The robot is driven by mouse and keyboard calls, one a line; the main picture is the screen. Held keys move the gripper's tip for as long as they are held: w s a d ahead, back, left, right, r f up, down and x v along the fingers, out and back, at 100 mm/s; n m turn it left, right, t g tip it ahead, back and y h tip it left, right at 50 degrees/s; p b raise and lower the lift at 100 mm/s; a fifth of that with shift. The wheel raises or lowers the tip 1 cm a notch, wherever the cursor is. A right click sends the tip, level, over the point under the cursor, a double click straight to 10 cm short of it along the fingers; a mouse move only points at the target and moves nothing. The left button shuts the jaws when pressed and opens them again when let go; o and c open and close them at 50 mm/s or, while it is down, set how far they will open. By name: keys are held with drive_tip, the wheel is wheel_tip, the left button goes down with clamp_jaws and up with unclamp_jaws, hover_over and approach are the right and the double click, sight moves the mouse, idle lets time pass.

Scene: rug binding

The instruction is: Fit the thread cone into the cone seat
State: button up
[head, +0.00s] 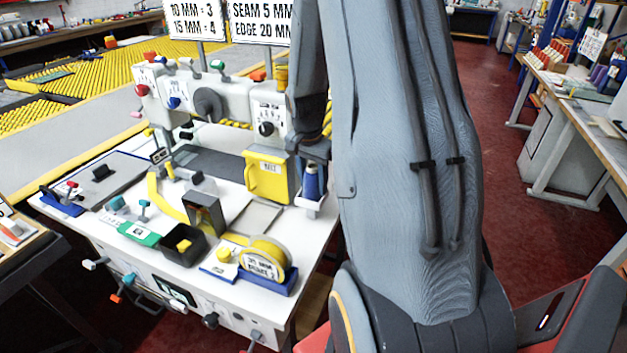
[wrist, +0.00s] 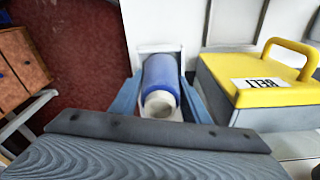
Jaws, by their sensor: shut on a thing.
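The thread cone (head: 312,183) is a blue spool with a pale end, upright at the right edge of the machine table in the head view. In the wrist view the cone (wrist: 160,78) lies between the two blue fingers of my gripper (wrist: 160,98), which is shut on it. The cone seat (head: 309,206) is a small white holder directly under the cone in the head view. Its pale rim (wrist: 158,48) shows around the cone in the wrist view. The cone's lower end is hidden, so I cannot tell whether it touches the seat's bottom.
A yellow-lidded BELT box (wrist: 262,82) stands close to the right of my gripper in the wrist view. The yellow tape roll (head: 265,257) and a black bin (head: 181,246) sit nearer the table's front. Open red floor (head: 500,120) lies to the right.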

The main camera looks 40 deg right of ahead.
drive_tip(key=shift+f, duration=0.15)
drive_tip(key=o, duration=1.2)
drive_tip(key=shift+r, duration=0.6)
drive_tip(key=r+b, duration=0.1)
drive_tip(key=r, duration=0.2)
drive_tip(key=a+r+b, duration=0.1)
drive_tip(key=r, duration=0.3)
drive_tip(key=r+b, duration=0.1)
drive_tip(key=r, duration=0.3)
drive_tip(key=shift+s+a+r, duration=0.1)
drive_tip(key=shift+s+a, duration=0.1)
drive_tip(key=shift+s, duration=0.05)
